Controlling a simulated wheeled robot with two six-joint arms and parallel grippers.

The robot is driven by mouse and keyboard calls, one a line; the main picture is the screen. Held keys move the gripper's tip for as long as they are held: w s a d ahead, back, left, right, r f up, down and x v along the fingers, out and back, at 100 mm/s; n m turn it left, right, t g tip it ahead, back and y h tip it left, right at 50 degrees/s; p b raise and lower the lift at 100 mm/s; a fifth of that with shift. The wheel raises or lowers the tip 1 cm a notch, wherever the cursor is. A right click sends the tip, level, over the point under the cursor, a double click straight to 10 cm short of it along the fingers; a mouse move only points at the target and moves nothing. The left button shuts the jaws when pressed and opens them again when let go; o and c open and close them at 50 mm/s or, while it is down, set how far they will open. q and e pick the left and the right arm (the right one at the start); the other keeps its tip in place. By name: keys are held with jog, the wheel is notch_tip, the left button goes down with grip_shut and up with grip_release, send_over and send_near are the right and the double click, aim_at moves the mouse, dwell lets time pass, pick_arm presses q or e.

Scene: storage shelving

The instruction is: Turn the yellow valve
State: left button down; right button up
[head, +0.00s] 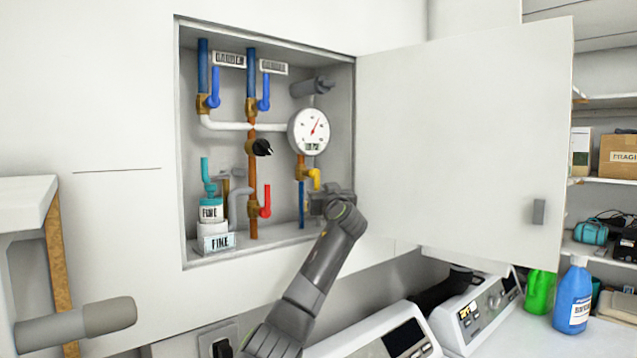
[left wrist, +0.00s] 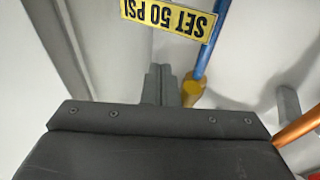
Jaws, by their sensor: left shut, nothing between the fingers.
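The yellow valve (head: 314,178) is a small lever on the pipe below the round gauge (head: 309,131), inside the open wall cabinet. My left gripper (head: 318,203) is at the lower right of the cabinet opening, just below the yellow lever in the picture. In the left wrist view, the shut fingers (left wrist: 160,84) are beside the yellow valve (left wrist: 192,90), which shows just to their right. I cannot tell whether they touch it. The fingers hold nothing. My right gripper is not in view.
A red valve (head: 266,203), blue valves (head: 264,92) and a teal valve (head: 207,176) share the cabinet. Its white door (head: 460,140) stands open to the right. A yellow label (left wrist: 168,14) reads SET 50 PSI. White machines (head: 480,312) stand below.

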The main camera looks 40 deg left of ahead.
pick_arm(q)
jog(key=shift+s, duration=0.1)
dwell(0.4)
jog(key=shift+s+f+b, duration=0.1)
jog(key=shift+s+b, duration=0.85)
jog(key=shift+a, duration=0.1)
